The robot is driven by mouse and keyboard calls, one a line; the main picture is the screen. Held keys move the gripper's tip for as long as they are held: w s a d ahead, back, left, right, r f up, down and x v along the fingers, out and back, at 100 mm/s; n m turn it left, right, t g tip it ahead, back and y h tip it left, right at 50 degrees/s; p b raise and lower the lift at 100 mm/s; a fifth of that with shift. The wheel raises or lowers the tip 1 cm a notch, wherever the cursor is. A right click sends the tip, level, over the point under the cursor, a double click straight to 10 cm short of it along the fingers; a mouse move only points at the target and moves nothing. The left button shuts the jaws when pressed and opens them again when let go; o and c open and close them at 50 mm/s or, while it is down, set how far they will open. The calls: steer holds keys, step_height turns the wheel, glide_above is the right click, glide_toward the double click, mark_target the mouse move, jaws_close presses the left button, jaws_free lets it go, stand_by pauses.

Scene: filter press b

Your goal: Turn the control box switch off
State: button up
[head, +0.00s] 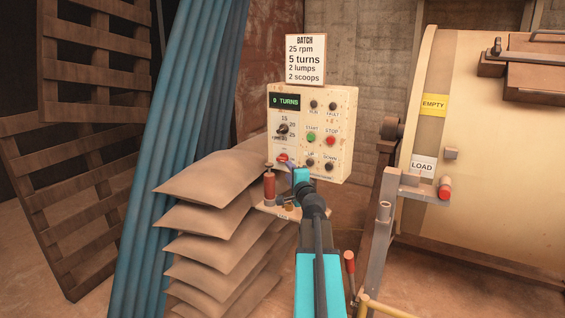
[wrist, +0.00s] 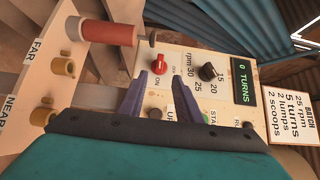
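The cream control box (head: 341,150) stands behind the stacked sacks, its display reading 0 TURNS. Its red switch (head: 282,157) is at the lower left of the panel, and in the wrist view the red switch (wrist: 160,65) shows beside small ON and OFF lettering. I cannot tell which way it is set. My gripper (head: 290,166) is in front of the panel's lower left. In the wrist view my gripper (wrist: 162,80) has its two fingers apart, with the switch just beyond and between the tips. I see no clear contact. The fingers are partly hidden in the head view.
A black rpm knob (wrist: 207,72) sits beside the switch. A red-handled tool (wrist: 105,33) and brass pegs (wrist: 62,67) on a small shelf are close by. Sacks (head: 205,220) are stacked at left. The large drum (head: 490,170) with its frame is at right.

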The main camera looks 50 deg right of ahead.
mark_target(282, 161)
steer(key=shift+p+x, duration=0.95)
steer(key=shift+x, duration=4.6)
jaws_close()
